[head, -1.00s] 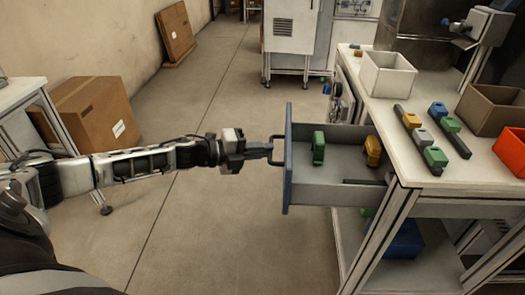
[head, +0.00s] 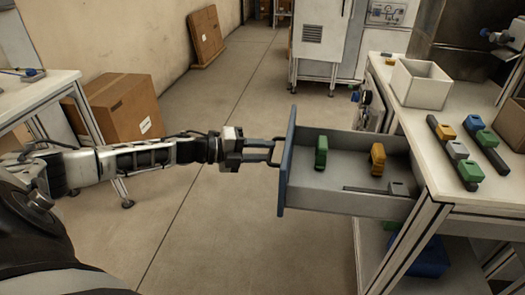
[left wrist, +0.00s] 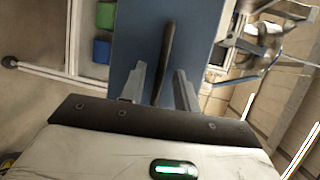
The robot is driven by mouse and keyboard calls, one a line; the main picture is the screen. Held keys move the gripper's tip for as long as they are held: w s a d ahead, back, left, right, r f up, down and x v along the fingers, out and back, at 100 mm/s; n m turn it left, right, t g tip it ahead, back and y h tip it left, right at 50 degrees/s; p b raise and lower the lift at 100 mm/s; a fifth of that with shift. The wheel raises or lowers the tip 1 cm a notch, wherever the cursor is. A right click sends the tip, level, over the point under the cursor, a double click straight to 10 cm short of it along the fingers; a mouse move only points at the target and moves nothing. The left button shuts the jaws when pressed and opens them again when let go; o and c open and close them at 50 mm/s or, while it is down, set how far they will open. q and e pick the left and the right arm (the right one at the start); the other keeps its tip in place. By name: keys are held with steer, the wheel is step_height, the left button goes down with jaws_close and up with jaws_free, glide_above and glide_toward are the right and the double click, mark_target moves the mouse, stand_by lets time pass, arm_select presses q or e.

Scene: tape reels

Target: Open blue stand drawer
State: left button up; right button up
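The drawer (head: 340,200) has a blue front panel (head: 287,165) and a grey inside, and it stands well out from the workbench. A dark bar handle (head: 276,153) sits on the front panel; it also shows in the left wrist view (left wrist: 167,45). My left gripper (head: 264,151) is at the handle, with its two fingers (left wrist: 163,88) apart on either side of the bar and visible gaps. My right gripper is not in view.
The workbench (head: 440,185) on the right carries a white bin (head: 420,84), a brown bin (head: 512,125) and strips with coloured blocks. A blue bin (head: 428,262) is below. A cardboard box (head: 125,107) stands at the left. The floor before the drawer is clear.

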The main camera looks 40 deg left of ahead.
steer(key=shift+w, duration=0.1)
